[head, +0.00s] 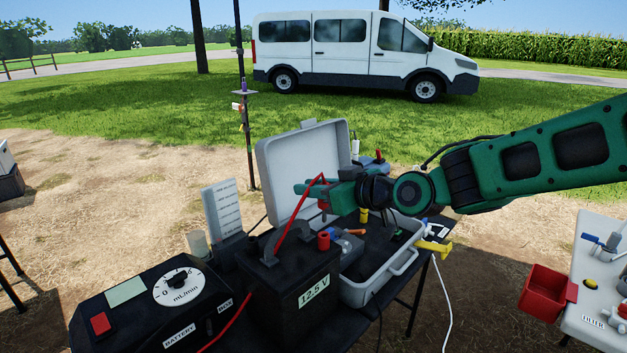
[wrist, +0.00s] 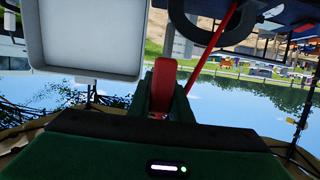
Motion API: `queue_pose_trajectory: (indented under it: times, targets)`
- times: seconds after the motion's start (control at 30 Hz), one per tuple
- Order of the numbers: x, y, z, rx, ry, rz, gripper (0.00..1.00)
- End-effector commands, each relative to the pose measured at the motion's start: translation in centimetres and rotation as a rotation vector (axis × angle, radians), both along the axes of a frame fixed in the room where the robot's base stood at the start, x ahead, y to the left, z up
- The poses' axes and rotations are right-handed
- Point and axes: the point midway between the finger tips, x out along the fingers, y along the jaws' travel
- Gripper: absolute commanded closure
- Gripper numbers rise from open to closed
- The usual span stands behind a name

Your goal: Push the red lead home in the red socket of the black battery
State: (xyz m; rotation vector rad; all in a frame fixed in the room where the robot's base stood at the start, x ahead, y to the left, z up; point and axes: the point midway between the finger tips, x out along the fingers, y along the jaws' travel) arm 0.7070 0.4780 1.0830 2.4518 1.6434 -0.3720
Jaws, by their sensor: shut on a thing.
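The black battery (head: 265,300) stands on the table with a "12.5 V" label on its side. Its red socket (head: 323,241) stands up from the top. My gripper (head: 318,192) is shut on the red plug of the red lead (head: 324,206). The plug points down above the socket, with a visible gap between them. The cable of the red lead loops up over the gripper and down behind the battery's handle. In the wrist view the red plug (wrist: 162,82) sits between my green fingers (wrist: 163,90). The socket's opening is not clear in the wrist view.
A pump box with a dial (head: 178,288) stands left of the battery. An open grey case (head: 385,290) with tools lies behind and right, its lid (head: 290,165) raised behind my gripper. A red bin (head: 545,292) hangs on a table at far right.

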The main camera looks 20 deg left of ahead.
Motion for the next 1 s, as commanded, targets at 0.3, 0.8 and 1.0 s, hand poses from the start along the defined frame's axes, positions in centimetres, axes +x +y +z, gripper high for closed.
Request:
queue_pose_trajectory:
  times: [0.3,0.8,1.0]
  targets:
    - [0.0,0.0,-2.0,0.0,0.001,0.0,1.0]
    - [0.0,0.0,-2.3,0.0,0.0,-0.001,1.0]
    - [0.0,0.0,-2.3,0.0,0.0,0.0,1.0]
